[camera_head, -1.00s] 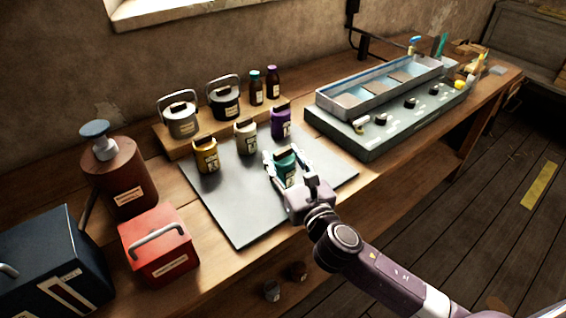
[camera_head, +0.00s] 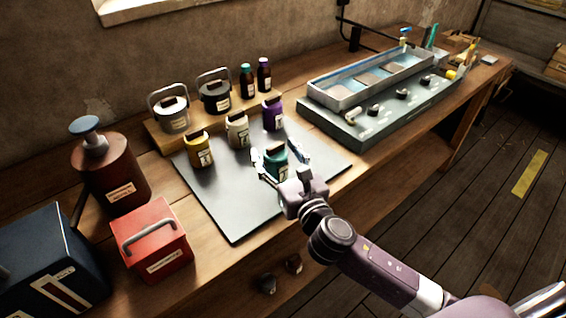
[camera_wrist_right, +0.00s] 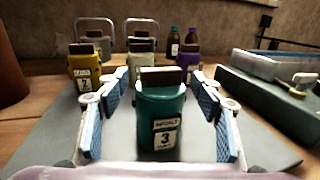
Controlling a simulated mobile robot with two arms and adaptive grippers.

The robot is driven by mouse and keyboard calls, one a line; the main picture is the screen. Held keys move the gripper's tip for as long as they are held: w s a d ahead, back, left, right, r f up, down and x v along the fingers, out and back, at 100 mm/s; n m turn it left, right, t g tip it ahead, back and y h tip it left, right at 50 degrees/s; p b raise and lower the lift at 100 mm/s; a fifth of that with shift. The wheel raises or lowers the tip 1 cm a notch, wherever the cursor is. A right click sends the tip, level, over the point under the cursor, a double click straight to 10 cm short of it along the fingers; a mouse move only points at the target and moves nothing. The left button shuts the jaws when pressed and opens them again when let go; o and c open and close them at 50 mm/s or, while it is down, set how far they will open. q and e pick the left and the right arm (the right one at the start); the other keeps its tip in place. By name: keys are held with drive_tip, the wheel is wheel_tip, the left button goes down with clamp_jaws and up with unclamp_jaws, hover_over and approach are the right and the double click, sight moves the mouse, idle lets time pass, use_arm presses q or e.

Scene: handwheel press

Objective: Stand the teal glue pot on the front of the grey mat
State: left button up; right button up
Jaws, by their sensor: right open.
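The teal glue pot (camera_head: 276,162) stands upright on the grey mat (camera_head: 235,219), toward its front right. It has a dark brown top and a white label with a 3, seen in the right wrist view (camera_wrist_right: 161,112). My right gripper (camera_head: 281,160) is open, with one finger on each side of the pot. In the right wrist view, gaps show between the pot and both blue-padded fingers (camera_wrist_right: 161,98). My left gripper is not in view.
A yellow pot (camera_head: 200,152), a cream pot (camera_head: 238,132) and a purple pot (camera_head: 273,115) stand along the mat's back. A red box (camera_head: 152,240) is left of the mat, a grey tray unit (camera_head: 372,108) right. The mat's front left is bare.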

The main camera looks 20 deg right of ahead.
drive_tip(key=s, duration=0.3)
drive_tip(key=s+b, duration=0.1)
drive_tip(key=s, duration=0.3)
drive_tip(key=s+d, duration=0.1)
drive_tip(key=s, duration=0.2)
drive_tip(key=shift+s+f+b, duration=0.1)
drive_tip(key=shift+s+b, duration=0.25)
drive_tip(key=shift+s, duration=0.65)
